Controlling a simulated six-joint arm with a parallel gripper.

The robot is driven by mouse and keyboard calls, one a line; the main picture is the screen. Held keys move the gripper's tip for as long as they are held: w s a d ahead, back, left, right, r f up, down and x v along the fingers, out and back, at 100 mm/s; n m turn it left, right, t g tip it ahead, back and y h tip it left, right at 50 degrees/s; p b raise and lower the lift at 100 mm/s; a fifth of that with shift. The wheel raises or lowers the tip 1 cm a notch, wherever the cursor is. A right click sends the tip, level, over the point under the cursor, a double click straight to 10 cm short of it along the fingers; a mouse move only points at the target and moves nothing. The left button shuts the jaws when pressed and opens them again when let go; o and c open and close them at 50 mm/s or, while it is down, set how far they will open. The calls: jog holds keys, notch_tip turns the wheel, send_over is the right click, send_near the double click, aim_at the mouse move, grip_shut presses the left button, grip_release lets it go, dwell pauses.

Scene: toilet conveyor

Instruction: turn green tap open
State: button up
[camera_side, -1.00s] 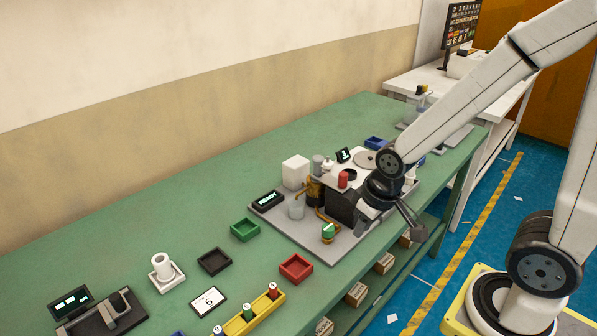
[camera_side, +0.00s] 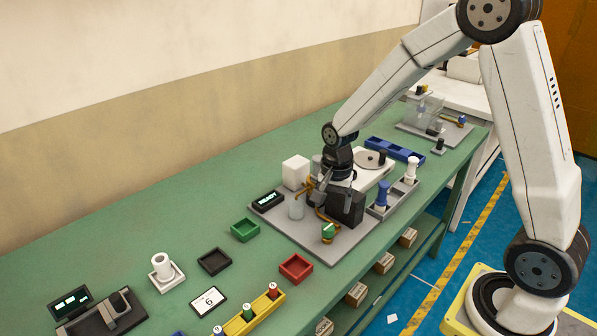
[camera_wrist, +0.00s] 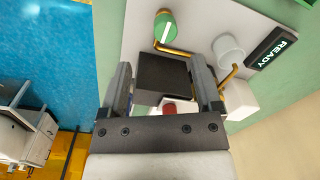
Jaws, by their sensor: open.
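The green tap (camera_side: 328,232) sits at the front corner of the grey machine base, on a brass-coloured pipe. In the wrist view the green tap (camera_wrist: 166,27) is at the top, beyond my fingertips, with a white bar across it. My gripper (camera_side: 327,198) is over the machine, behind the tap and apart from it. In the wrist view my gripper (camera_wrist: 159,70) is open. The black block (camera_wrist: 165,78) shows between its fingers, with a red knob (camera_wrist: 169,107) nearer the palm. Whether the fingers touch the block cannot be told.
A clear cup (camera_side: 296,208) stands beside the tap under another brass pipe. A display reading READY (camera_side: 268,200) and a white box (camera_side: 295,172) are close by. Blue and white bottles stand in a grey rack (camera_side: 400,198) on the right. Front of the tap is clear.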

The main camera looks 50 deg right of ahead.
aim_at(328, 226)
jog(key=shift+w+d+f+m, duration=0.2)
jog(key=shift+w+m, duration=0.15)
jog(key=shift+m, duration=0.1)
jog(key=shift+w+d+f+m, duration=0.15)
jog(key=shift+w+d+m, duration=0.05)
jog(key=shift+w+m, duration=0.2)
jog(key=shift+s, duration=0.1)
jog(key=shift+f, duration=0.1)
jog(key=shift+f, duration=3.85)
grip_shut()
